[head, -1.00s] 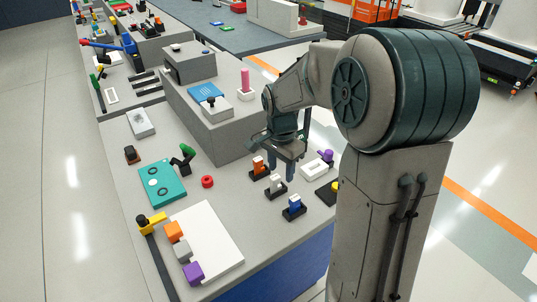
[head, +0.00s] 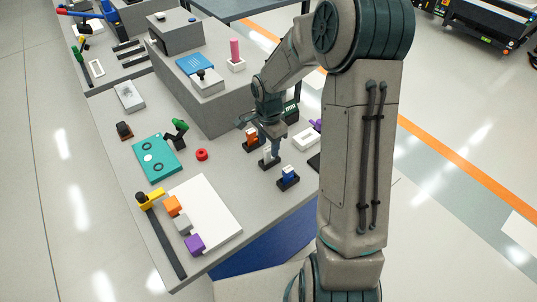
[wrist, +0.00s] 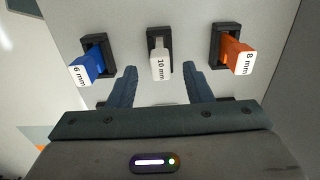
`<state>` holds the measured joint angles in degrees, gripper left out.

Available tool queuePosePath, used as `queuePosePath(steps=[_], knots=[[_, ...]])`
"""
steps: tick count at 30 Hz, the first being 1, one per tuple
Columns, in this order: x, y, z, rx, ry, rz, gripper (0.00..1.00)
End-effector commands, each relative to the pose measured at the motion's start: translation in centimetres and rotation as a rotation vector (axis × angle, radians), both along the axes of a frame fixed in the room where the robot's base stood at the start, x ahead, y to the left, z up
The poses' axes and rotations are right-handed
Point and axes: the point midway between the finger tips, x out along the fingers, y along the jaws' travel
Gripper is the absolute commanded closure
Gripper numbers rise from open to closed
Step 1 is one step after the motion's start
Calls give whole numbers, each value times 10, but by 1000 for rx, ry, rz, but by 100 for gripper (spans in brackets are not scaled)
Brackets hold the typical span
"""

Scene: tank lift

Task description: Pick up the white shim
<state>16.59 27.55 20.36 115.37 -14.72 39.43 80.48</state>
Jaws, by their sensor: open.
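The white shim (wrist: 160,65) stands in a black holder (wrist: 159,36) in the wrist view, its label reading "10 mm". It sits between the blue shim (wrist: 87,67), marked "6 mm", and the orange shim (wrist: 237,56), marked "8 mm", each in its own black holder. My gripper (wrist: 160,80) is open, with one finger on either side of the white shim's near end; I cannot tell how deep they reach. In the head view the white shim (head: 267,153) shows just below my gripper (head: 263,138), partly hidden by it.
A white slotted block (head: 305,139) lies right of the shims. The grey raised block (head: 215,113) stands behind. The bench's front edge is near the blue shim.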

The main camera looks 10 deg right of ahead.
Motion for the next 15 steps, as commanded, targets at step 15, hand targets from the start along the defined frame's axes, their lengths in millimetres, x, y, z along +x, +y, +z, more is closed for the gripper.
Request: queuePosePath(steps=[15], knots=[[0, 0, -48, 0, 2, -2, 55]])
